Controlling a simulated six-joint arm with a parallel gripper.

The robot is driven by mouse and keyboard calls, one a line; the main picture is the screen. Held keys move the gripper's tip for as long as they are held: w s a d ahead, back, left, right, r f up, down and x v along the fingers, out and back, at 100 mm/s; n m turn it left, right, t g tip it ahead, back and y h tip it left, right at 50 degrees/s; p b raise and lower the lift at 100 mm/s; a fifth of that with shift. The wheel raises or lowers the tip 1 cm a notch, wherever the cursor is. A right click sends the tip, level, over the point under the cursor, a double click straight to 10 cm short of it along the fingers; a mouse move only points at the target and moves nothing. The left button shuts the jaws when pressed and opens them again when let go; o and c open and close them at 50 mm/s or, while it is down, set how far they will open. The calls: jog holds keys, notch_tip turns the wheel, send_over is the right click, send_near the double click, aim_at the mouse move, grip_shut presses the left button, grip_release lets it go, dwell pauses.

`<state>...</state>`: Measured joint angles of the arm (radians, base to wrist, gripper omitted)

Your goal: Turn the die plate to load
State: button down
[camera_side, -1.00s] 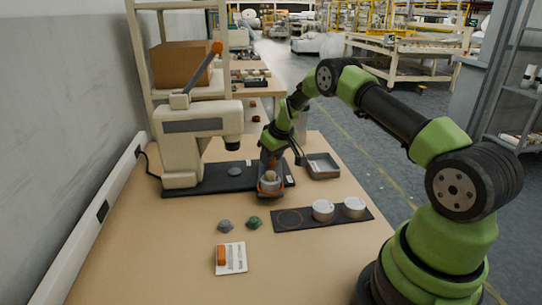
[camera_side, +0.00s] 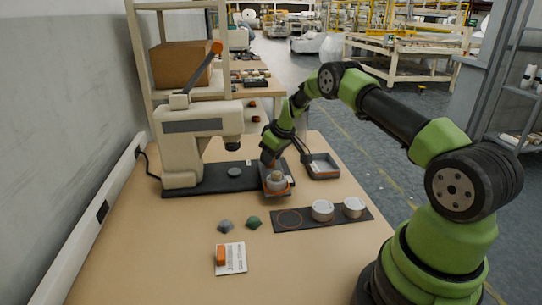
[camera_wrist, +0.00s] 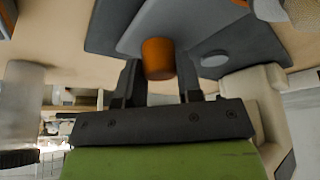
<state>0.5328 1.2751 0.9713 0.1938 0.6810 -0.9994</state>
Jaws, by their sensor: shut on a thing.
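The die plate (camera_side: 288,193) is a grey plate at the front right end of the press's black base, with a pale rounded piece in a round cup (camera_side: 276,182) on it. It also shows as a grey slab in the wrist view (camera_wrist: 195,22). My gripper (camera_side: 271,162) is at the plate's back left. In the wrist view my gripper (camera_wrist: 158,75) has its fingers on both sides of an orange knob (camera_wrist: 158,55) at the plate's edge and is shut on it. The fingertips are hard to make out in the side view.
The cream press (camera_side: 185,140) with an orange-tipped lever stands left, on a black base (camera_side: 205,180). A shallow grey tray (camera_side: 322,167) is behind right. A dark strip (camera_side: 304,222) holds two white round tins. Grey and green knobs and a card (camera_side: 232,262) lie in front.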

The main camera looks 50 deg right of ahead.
jog(key=c, duration=0.8)
grip_release()
jog(key=v, duration=1)
